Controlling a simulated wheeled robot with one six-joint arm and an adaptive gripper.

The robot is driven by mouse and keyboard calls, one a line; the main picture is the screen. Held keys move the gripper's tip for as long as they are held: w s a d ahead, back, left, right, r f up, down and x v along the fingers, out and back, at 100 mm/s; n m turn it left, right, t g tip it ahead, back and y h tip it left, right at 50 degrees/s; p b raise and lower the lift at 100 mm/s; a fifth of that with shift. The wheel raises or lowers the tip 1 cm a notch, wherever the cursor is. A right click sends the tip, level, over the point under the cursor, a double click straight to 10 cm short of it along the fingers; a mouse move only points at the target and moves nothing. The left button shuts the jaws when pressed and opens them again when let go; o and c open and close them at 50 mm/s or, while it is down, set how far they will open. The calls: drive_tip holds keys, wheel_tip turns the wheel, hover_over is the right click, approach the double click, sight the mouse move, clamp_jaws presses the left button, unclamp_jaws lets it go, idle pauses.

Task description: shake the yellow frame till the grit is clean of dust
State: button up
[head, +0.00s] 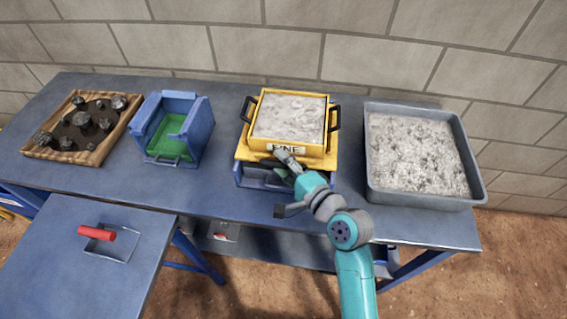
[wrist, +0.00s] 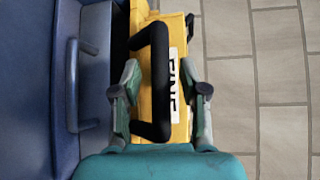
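The yellow frame (head: 288,146) has a "FINE" label and black side handles, and sits level on a blue base on the bench. Pale grey, dusty-looking grit (head: 290,117) fills it. My gripper (head: 284,157) is at its front side, by the label. In the wrist view, a black handle (wrist: 162,85) on the frame's front (wrist: 181,130) lies between the two fingers of my gripper (wrist: 160,85). The fingers are apart, with a gap visible on the label side. The handle's far parts are hidden in the head view by my gripper.
A grey tray (head: 440,197) of pale rubble stands right of the frame. A blue bin (head: 205,130) with a green inside and a wooden tray (head: 73,158) of dark rocks stand left. A red-handled tool (head: 97,233) lies on the nearer table. A block wall (head: 390,65) is behind.

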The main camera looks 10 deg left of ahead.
clamp_jaws()
drive_tip(key=s, duration=0.2)
drive_tip(key=shift+s, duration=0.4)
drive_tip(key=shift+o, duration=0.2)
unclamp_jaws()
drive_tip(key=v, duration=1.2)
